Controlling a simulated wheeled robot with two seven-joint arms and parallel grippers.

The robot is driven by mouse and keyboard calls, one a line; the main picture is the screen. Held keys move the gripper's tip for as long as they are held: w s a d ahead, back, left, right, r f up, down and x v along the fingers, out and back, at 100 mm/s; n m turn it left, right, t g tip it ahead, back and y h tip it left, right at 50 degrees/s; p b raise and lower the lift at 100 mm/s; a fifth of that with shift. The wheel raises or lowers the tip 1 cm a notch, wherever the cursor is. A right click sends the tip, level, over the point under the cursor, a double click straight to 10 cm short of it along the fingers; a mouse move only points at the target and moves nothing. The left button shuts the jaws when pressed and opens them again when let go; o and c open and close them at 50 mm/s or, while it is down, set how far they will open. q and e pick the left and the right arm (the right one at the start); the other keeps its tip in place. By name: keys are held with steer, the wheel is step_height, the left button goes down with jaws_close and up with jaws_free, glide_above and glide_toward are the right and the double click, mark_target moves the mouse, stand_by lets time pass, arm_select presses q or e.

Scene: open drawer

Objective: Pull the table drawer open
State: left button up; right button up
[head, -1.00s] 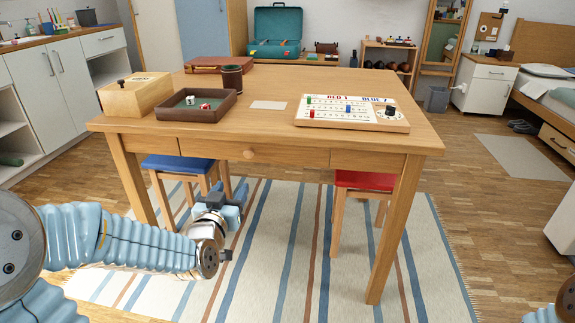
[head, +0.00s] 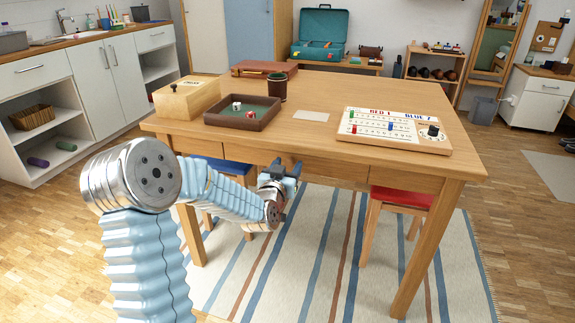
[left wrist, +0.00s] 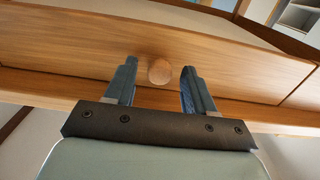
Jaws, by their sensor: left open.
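The wooden table (head: 330,105) has a drawer (head: 335,171) in its front apron, and the drawer looks shut. In the left wrist view, the drawer front (left wrist: 80,45) fills the upper part, with a round wooden knob (left wrist: 159,71) at its middle. My left gripper (head: 286,168) is open in front of the drawer. Its two fingertips stand on either side of the knob in the left wrist view (left wrist: 159,80), with gaps to both sides. In the head view my gripper hides the knob. My right gripper is not in view.
On the tabletop are a wooden box (head: 187,98), a dice tray (head: 243,113), a dark cup (head: 277,87), a brown case (head: 264,68) and a scoreboard (head: 395,130). A red stool (head: 403,197) and a blue stool (head: 228,166) stand under the table. A striped rug (head: 330,260) lies below.

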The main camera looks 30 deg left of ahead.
arm_select(q)
steer(key=shift+w, duration=0.15)
steer(key=shift+c, duration=0.4)
jaws_close()
steer(key=shift+f, duration=0.1)
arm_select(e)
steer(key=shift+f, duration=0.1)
